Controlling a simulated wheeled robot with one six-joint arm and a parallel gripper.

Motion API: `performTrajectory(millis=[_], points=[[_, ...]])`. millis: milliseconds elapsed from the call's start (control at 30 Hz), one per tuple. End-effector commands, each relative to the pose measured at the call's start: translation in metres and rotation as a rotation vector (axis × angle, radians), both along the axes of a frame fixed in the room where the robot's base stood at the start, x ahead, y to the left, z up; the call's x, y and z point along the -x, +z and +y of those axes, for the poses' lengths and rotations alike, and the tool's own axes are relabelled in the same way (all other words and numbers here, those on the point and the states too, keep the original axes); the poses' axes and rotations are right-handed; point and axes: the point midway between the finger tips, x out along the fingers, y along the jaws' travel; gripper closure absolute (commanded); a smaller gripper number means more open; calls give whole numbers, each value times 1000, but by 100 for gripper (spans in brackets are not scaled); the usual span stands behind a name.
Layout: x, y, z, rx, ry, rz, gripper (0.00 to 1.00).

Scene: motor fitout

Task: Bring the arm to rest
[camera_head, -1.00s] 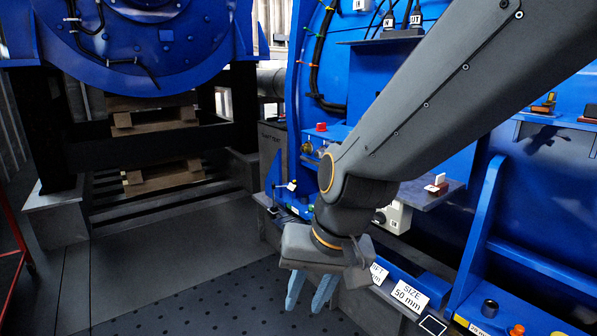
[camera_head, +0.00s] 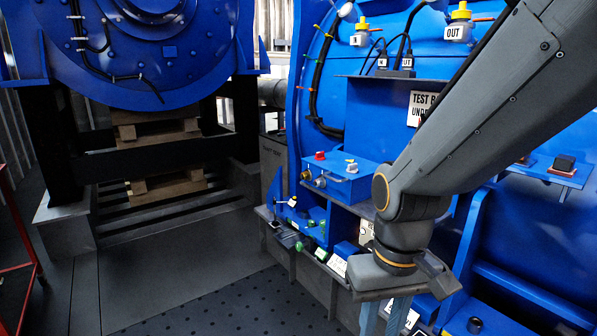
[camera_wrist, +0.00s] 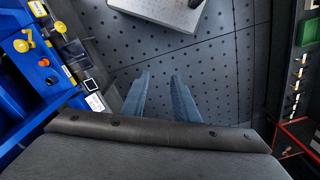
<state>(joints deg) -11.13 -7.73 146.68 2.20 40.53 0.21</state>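My gripper (camera_head: 384,318) hangs at the end of my dark grey arm in the head view, pointing down, its fingers cut off by the bottom edge. It is in front of the blue workbench ledge at the right. In the wrist view my gripper (camera_wrist: 160,76) shows two blue-grey fingers with a clear gap between them. Dark perforated floor shows through the gap. The gripper is open and holds nothing. My arm hides part of the blue machine (camera_head: 440,20) behind it.
A blue box with a red button (camera_head: 320,155) and a ledge with labelled fittings (camera_head: 337,265) are left of my gripper. A large blue machine (camera_head: 150,50) on a dark stand is at the left. A red frame (camera_head: 20,225) stands far left. Open floor (camera_head: 190,285) lies between.

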Motion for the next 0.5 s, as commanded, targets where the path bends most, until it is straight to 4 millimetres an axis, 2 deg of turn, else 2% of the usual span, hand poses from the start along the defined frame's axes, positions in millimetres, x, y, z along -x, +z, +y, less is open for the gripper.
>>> performTrajectory(millis=[33, 200, 500], points=[[4, 16, -8, 4, -23, 5, 73], [6, 42, -30, 11, -86, 5, 73], [11, 67, -57, 20, -160, 7, 73]])
